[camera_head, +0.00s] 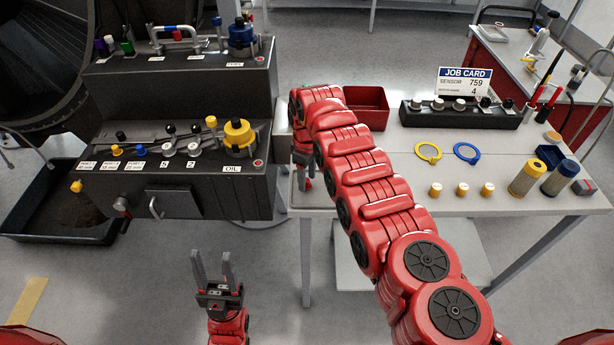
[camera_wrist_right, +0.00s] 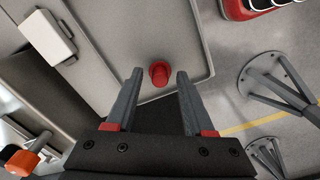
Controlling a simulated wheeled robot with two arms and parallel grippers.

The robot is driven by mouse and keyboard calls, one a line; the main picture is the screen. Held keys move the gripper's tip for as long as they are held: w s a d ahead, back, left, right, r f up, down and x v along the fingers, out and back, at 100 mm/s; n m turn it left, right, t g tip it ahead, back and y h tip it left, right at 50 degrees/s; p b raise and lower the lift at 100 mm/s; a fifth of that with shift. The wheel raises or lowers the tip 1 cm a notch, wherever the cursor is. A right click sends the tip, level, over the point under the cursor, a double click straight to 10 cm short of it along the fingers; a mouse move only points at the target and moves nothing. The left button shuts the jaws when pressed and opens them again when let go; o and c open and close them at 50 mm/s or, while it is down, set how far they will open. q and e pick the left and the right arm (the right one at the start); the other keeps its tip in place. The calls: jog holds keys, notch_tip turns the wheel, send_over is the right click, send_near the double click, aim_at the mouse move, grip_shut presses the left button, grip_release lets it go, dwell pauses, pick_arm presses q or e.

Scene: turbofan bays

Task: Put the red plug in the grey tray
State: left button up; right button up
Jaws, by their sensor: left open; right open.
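The red plug (camera_wrist_right: 159,73) stands on a pale grey surface (camera_wrist_right: 190,35) with a thin raised rim, near its edge, in the right wrist view. In the head view my right gripper (camera_head: 304,178) points down at the left end of the white table, and the plug is not clearly seen there. My left gripper (camera_head: 213,266) is open and empty, low in front of the dark console.
The dark console (camera_head: 200,180) with knobs and levers stands left of the table (camera_head: 400,185). A red bin (camera_head: 368,106) is behind my right arm. Rings, yellow caps, cylinders and a job card (camera_head: 464,84) occupy the table's right side. A black floor tray (camera_head: 60,215) lies far left.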

aim_at(307, 180)
jog(key=shift+w+r, duration=0.1)
jog(key=shift+r, duration=0.3)
notch_tip(307, 180, up, 11)
jog(key=b, duration=0.1)
jog(key=shift+r, duration=0.2)
